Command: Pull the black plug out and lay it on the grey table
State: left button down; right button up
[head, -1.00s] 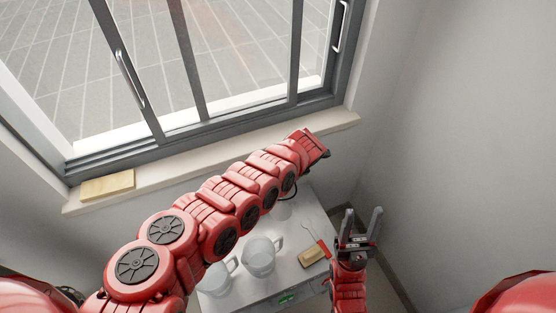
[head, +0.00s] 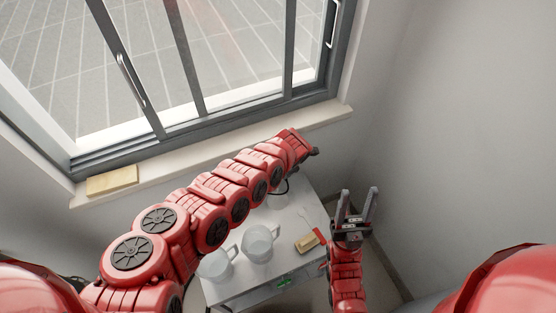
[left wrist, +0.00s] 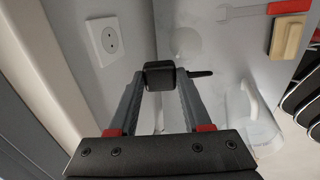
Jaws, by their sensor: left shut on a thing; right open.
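In the left wrist view my left gripper (left wrist: 160,84) is shut on the black plug (left wrist: 160,73), with a dark stub or cord sticking out to the right. The plug is apart from the white wall socket (left wrist: 104,40), whose holes are bare. The grey table (left wrist: 215,75) lies behind the plug; the exact gap between them is unclear. In the head view the left arm reaches across to the table's far side, and its fingers are mostly hidden. The grey table (head: 300,215) also shows there. My right gripper (head: 357,208) is open and empty, right of the table.
Two clear jugs (head: 215,264) (head: 258,243) stand at the table's front left. A yellow block (head: 306,242) and a red-handled tool (head: 319,235) lie on the right. Another yellow block (head: 112,180) lies on the window sill (head: 210,160). Walls close in behind and right.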

pick_arm(q)
jog(key=s+a+p, duration=0.3)
jog(key=a+p, duration=0.3)
jog(key=a, duration=0.4)
jog(key=shift+a+p, duration=0.35)
jog(key=shift+a, duration=0.05)
dwell(0.3)
jog(key=shift+f+b, duration=9.7)
jog(key=shift+f, duration=0.65)
jog(key=shift+c, duration=1.3)
grip_release()
jog(key=shift+s, duration=0.1)
